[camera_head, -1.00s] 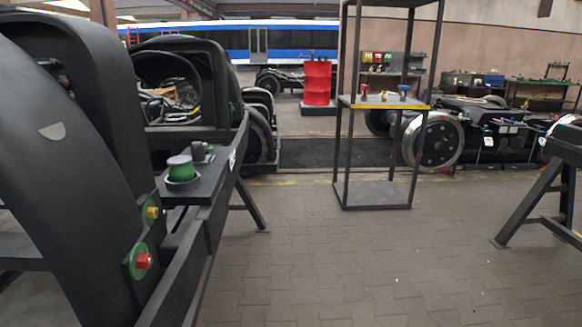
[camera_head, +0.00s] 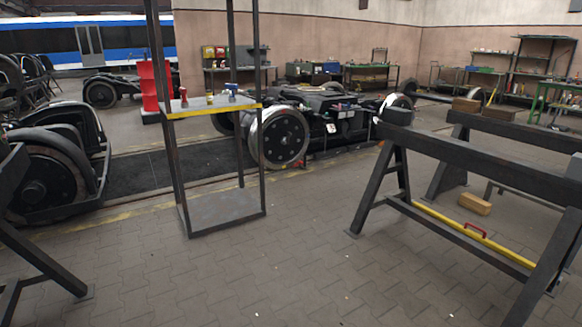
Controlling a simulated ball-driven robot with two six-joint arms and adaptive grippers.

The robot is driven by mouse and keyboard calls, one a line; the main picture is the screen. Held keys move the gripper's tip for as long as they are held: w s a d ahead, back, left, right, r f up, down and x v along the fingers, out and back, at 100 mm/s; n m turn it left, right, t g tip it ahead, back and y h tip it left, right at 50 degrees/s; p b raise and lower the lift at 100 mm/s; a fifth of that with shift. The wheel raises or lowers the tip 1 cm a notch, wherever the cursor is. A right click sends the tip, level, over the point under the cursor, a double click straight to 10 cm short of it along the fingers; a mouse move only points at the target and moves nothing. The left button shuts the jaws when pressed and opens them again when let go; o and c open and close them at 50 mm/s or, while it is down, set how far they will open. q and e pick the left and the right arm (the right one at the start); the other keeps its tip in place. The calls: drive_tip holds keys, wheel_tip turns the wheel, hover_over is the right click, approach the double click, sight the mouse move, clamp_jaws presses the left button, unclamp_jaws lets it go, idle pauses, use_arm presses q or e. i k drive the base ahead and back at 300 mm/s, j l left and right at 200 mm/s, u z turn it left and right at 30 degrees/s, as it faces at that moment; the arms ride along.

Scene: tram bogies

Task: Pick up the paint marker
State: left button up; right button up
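I cannot make out a paint marker for certain. A metal stand (camera_head: 217,110) with a yellow-edged shelf holds a few small items, too small to identify: a red one (camera_head: 184,97), a yellowish one (camera_head: 210,99) and a blue one (camera_head: 232,91). Small items also lie on the dark bogie (camera_head: 335,112) behind the stand, and I cannot tell what they are. Neither of my grippers is in view.
A black trestle (camera_head: 470,160) fills the right, with a yellow level-like bar (camera_head: 475,235) on its lower rail and a wooden block (camera_head: 475,204) behind. Workbenches (camera_head: 375,77) line the back wall. Paved floor (camera_head: 270,275) is clear in front.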

sight(209, 96)
drive_tip(key=i+l, duration=0.1)
drive_tip(key=i, duration=0.45)
drive_tip(key=i+l, duration=0.15)
drive_tip(key=i, duration=0.45)
